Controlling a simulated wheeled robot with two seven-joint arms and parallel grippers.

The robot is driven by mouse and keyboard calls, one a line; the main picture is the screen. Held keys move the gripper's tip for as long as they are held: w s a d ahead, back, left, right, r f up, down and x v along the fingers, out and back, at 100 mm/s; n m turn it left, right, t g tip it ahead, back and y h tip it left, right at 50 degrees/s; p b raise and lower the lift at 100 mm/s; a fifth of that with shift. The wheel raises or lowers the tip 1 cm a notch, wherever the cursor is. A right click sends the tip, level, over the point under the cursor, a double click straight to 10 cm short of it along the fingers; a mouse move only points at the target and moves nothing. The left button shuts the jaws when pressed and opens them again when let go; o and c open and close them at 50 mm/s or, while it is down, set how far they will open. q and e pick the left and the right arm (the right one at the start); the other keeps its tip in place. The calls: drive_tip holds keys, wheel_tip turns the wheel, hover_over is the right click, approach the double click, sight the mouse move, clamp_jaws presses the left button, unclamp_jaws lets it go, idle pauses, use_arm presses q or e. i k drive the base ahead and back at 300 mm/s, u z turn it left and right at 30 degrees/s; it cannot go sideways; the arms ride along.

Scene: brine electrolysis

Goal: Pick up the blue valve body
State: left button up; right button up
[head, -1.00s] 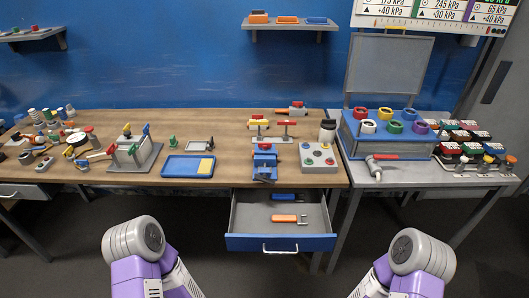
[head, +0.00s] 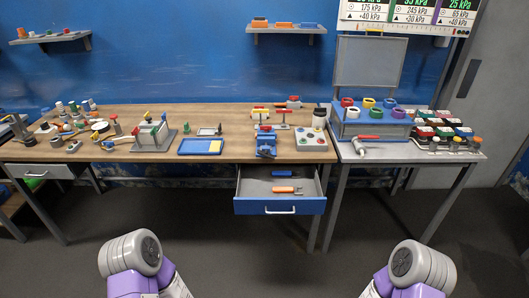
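I cannot tell for certain which thing is the blue valve body. A blue block-like device with a red part on top (head: 266,143) stands at the front of the wooden bench, above the open drawer. A grey stand (head: 152,137) left of it carries small upright parts, one of them blue. A small blue item (head: 308,25) lies on the right wall shelf. Only rounded grey and purple links of my two arms show at the bottom; both grippers are out of view, so what they hold is hidden.
The wooden bench (head: 225,118) also bears a blue tray (head: 201,146), a grey button box (head: 310,139) and a left cluster of small fittings. The blue-fronted drawer (head: 280,207) juts out, with an orange-handled tool inside. A blue rack (head: 372,125) stands right. The floor before me is clear.

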sight(260, 133)
drive_tip(key=z, duration=0.6)
drive_tip(key=k, duration=0.2)
drive_tip(key=u, duration=1.6)
drive_tip(key=i, duration=0.85)
drive_tip(key=u, duration=0.05)
